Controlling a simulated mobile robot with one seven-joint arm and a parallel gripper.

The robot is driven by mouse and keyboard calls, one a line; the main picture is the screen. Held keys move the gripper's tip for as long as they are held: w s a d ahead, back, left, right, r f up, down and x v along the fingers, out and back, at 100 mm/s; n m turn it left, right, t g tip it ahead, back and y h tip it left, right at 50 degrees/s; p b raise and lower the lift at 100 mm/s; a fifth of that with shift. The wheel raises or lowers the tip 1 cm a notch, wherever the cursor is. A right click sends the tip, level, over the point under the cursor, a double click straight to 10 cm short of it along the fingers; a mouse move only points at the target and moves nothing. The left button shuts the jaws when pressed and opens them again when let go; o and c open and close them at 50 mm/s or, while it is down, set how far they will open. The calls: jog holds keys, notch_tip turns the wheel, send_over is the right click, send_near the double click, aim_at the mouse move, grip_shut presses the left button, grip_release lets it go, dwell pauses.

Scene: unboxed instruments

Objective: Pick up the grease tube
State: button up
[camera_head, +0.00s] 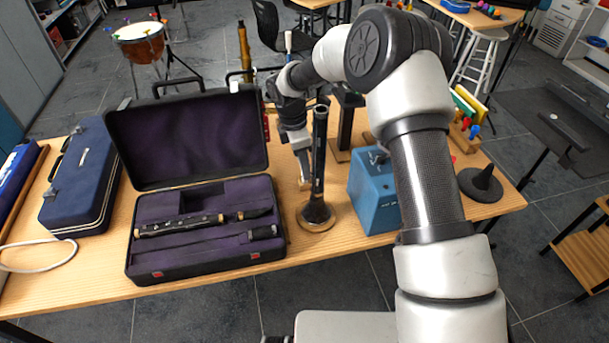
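My gripper (301,155) points down over the table, between the open case and the upright clarinet on its peg stand. Its fingers are small and partly merged with the dark parts around them, so I cannot tell whether they are open or shut. A small pale, tan-tipped item (304,180) shows just under the fingers. It may be the grease tube, but it is too small to be sure, and I cannot tell whether the gripper touches it. No other thing in view is clearly a grease tube.
The open black case (138,262) with purple lining holds dark instrument pieces. A blue box (372,199) is farther right, and a closed blue case (80,180) is left. The front table strip is clear.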

jog(key=shift+d+f, duration=0.15)
jog(key=shift+f, duration=0.75)
grip_shut()
notch_tip(320, 180, up, 10)
jog(key=shift+r+p, duration=0.1)
jog(key=shift+p, duration=0.35)
